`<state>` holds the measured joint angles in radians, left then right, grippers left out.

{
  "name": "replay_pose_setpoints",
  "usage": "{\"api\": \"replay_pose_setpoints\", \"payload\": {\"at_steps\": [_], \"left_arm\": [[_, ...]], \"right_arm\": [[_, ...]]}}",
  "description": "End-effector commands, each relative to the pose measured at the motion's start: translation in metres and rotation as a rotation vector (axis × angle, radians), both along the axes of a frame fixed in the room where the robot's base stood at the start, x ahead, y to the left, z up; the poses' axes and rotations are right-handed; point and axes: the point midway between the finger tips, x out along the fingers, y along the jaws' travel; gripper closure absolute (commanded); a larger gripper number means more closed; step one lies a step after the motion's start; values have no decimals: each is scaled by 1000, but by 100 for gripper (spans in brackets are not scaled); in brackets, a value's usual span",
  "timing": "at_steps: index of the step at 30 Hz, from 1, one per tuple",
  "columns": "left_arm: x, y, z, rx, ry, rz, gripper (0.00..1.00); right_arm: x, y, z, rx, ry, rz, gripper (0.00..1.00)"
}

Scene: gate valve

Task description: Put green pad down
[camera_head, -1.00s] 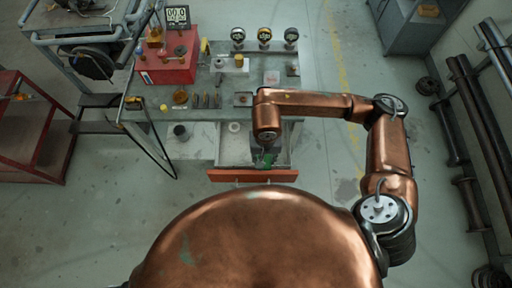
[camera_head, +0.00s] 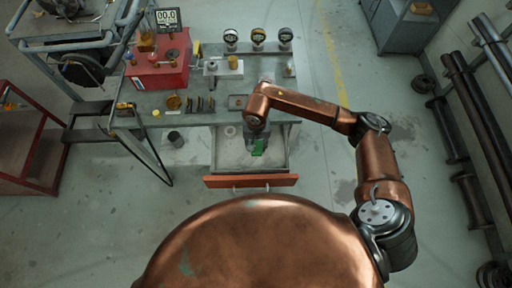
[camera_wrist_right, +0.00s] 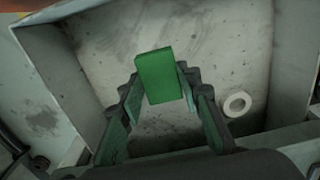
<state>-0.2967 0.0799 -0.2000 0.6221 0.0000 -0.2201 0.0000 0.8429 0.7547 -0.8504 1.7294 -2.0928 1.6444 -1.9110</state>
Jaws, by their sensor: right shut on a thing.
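The green pad (camera_wrist_right: 159,76) is a small bright green block held between the fingertips of my right gripper (camera_wrist_right: 162,98) in the right wrist view. In the head view the green pad (camera_head: 258,147) shows under the right gripper (camera_head: 257,137), over the open drawer (camera_head: 281,163). In the wrist view the drawer's grey floor (camera_wrist_right: 215,40) lies beyond the pad. I cannot tell how far above the floor the pad is. My left gripper is not in view.
The drawer has an orange front (camera_head: 250,181). The workbench (camera_head: 215,105) behind it carries a red box (camera_head: 160,70), gauges (camera_head: 258,37) and several small parts.

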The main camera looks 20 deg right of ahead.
Motion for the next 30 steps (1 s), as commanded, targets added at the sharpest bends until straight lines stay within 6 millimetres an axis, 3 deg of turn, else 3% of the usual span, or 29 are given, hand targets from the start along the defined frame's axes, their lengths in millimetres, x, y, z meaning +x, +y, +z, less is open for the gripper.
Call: {"api": "replay_pose_setpoints", "payload": {"at_steps": [9, 21, 22, 30], "left_arm": [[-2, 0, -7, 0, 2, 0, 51], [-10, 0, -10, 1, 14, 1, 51], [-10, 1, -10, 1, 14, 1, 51], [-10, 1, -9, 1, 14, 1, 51]], "right_arm": [[6, -1, -38, 2, 3, 0, 83], [7, -2, -44, 0, -1, 1, 83], [7, -2, -44, 0, -1, 1, 68], [7, -2, -42, 0, -1, 1, 51]]}}
